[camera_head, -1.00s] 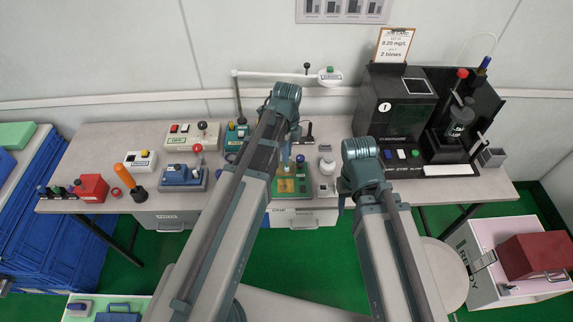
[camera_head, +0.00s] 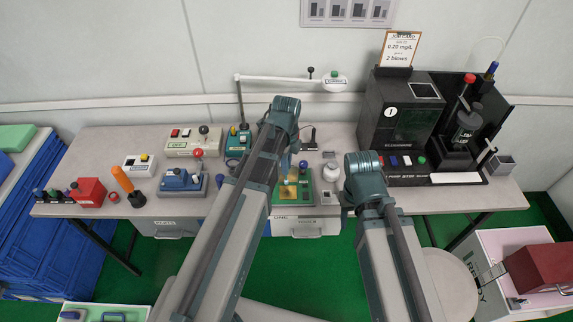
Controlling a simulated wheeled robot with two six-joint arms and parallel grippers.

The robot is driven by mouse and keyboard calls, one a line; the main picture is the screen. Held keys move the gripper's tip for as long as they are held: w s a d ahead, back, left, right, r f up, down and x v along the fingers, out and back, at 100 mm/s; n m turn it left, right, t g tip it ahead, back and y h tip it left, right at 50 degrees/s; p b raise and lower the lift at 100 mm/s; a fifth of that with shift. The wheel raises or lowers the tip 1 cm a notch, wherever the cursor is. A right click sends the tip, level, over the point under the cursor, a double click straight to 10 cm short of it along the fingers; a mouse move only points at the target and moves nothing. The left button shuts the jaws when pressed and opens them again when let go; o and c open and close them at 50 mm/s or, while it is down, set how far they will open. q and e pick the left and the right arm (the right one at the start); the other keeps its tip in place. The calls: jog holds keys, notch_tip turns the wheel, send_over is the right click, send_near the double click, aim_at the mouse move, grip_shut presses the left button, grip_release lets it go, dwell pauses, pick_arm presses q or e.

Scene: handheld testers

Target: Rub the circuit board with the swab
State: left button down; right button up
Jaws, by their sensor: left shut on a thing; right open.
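The circuit board (camera_head: 304,199) is a green plate with a gold area, lying near the front edge of the bench. My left gripper (camera_head: 285,162) points down above the back part of the board, largely hidden by my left forearm. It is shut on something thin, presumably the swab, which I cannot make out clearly. I cannot tell whether its tip touches the board. My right gripper (camera_head: 346,208) is open and empty, pointing down at the bench's front edge, right of the board.
A black tester (camera_head: 398,125) with a job card (camera_head: 401,48) stands at the back right. A small white device (camera_head: 331,171) is right of the board. A blue device (camera_head: 181,182), an orange-handled tool (camera_head: 127,183) and a red box (camera_head: 89,191) stand to the left. A lamp arm (camera_head: 290,79) reaches over the back.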

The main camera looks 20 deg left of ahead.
pick_arm(q)
jog(key=shift+f+b, duration=1)
jog(key=shift+f, duration=0.05)
dwell(0.6)
jog(key=shift+s, duration=0.1)
jog(key=shift+s+d+r, duration=0.1)
jog(key=shift+s+d, duration=0.05)
jog(key=shift+s, duration=0.3)
jog(key=shift+s+d, duration=0.1)
jog(key=shift+s, duration=0.1)
jog(key=shift+s+d, duration=0.1)
jog(key=shift+s, duration=0.25)
jog(key=shift+s, duration=0.15)
jog(key=shift+s+d, duration=0.15)
jog(key=shift+s, duration=0.25)
